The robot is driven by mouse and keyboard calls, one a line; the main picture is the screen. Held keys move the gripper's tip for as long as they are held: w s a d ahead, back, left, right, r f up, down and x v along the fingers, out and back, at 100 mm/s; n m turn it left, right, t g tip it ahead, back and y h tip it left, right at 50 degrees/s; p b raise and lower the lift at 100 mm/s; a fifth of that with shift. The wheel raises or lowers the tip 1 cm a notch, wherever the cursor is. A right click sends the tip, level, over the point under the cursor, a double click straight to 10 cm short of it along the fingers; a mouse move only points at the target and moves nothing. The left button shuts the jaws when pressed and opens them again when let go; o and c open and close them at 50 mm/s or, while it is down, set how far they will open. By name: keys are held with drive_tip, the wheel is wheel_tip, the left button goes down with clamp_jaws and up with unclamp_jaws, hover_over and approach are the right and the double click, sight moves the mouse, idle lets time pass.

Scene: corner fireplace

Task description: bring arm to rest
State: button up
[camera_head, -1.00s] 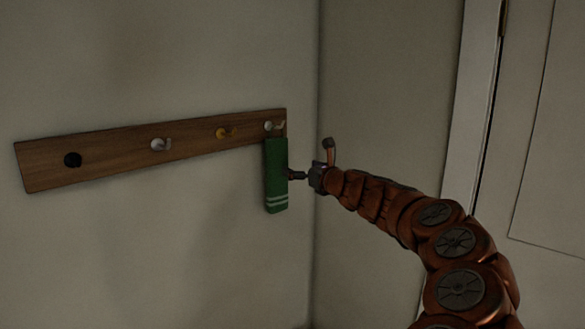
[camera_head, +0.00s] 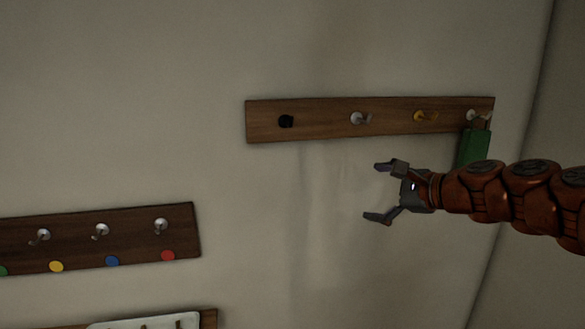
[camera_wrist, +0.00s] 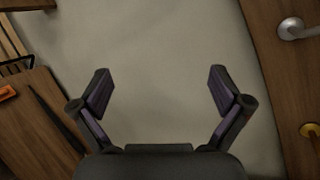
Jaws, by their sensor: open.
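My gripper (camera_head: 376,192) is open and empty, in front of the bare wall below the upper hook rail (camera_head: 393,127). My arm comes in from the right edge. In the wrist view my gripper (camera_wrist: 160,88) shows two spread fingers with nothing between them. A green cloth-like item (camera_head: 474,147) hangs at the rail's rightmost hook (camera_head: 474,116), apart from the fingers. My arm hides its lower part.
A darker rail (camera_head: 185,230) with hooks and coloured dots is lower left. A white item (camera_head: 155,321) sits below it. The wall between is clear.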

drive_tip(key=s+a+f+n+g+h, duration=0.1)
drive_tip(key=s+a+f+n+g, duration=0.45)
drive_tip(key=s, duration=0.45)
drive_tip(key=s+a+f+n+g+h, duration=0.2)
drive_tip(key=s+a+f+n, duration=0.3)
drive_tip(key=s+f, duration=0.4)
drive_tip(key=s+d+f+n+g+h, duration=0.1)
drive_tip(key=s+d+f+n+h, duration=0.1)
drive_tip(key=s, duration=0.4)
drive_tip(key=s+d+f+n+g+h, duration=0.2)
drive_tip(key=s+d+f, duration=0.3)
drive_tip(key=s, duration=0.2)
drive_tip(key=s+d+f+n+g+h+b, duration=0.1)
drive_tip(key=s+d+f+n+g+h, duration=0.1)
drive_tip(key=s, duration=0.5)
wheel_tip(320, 180, down, 2)
drive_tip(key=shift+d+n, duration=0.45)
drive_tip(key=shift+d, duration=0.7)
